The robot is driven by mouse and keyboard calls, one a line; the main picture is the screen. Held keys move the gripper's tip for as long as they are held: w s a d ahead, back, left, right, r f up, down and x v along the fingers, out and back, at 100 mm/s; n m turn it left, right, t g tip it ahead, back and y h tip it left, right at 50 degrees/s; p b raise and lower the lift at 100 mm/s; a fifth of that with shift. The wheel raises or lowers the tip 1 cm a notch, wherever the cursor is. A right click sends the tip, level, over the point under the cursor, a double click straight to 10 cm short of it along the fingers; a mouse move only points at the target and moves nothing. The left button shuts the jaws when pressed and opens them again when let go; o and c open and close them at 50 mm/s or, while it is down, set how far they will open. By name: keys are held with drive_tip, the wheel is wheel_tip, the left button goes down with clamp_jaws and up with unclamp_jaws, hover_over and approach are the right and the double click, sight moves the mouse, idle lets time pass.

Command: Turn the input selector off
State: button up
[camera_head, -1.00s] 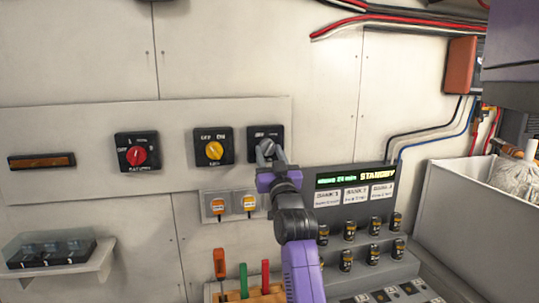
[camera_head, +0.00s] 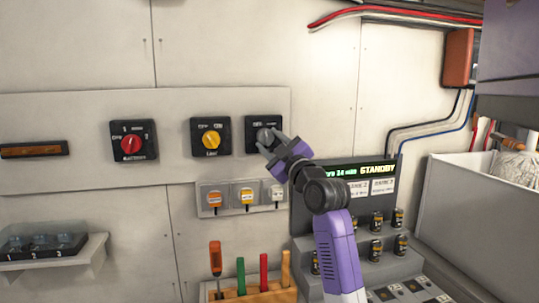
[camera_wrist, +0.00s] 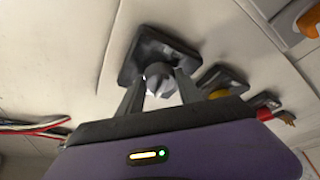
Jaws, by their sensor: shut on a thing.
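The rightmost rotary switch on the wall panel is a black square plate (camera_head: 254,124) with a grey knob (camera_head: 264,136) and a partly readable "OFF" label. Its lower right is hidden by my gripper (camera_head: 275,145). In the wrist view the grey knob (camera_wrist: 158,78) sits between the two fingers of my gripper (camera_wrist: 160,88), in front of its dark plate (camera_wrist: 150,48). My gripper is shut on this knob, tilted, with my arm reaching up from the lower right. The knob's pointer direction cannot be told.
To the left are a yellow-knob switch (camera_head: 211,138) and a red-knob switch (camera_head: 133,142). A stepped console (camera_head: 375,255) with a "STANDBY" display stands right, beside a grey bin (camera_head: 455,215).

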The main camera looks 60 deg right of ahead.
drive_tip(key=shift+s+d+n+y+b, duration=0.1)
drive_tip(key=shift+n+y+b, duration=0.95)
drive_tip(key=shift+n, duration=1.05)
drive_tip(key=shift+r, duration=0.1)
drive_tip(key=o, duration=1.4)
drive_tip(key=shift+c, duration=0.2)
drive_tip(key=b+v, duration=0.1)
drive_tip(key=v, duration=0.6)
drive_tip(key=shift+s+a+b, duration=0.25)
drive_tip(key=shift+s+b, duration=0.05)
drive_tip(key=shift+b, duration=0.1)
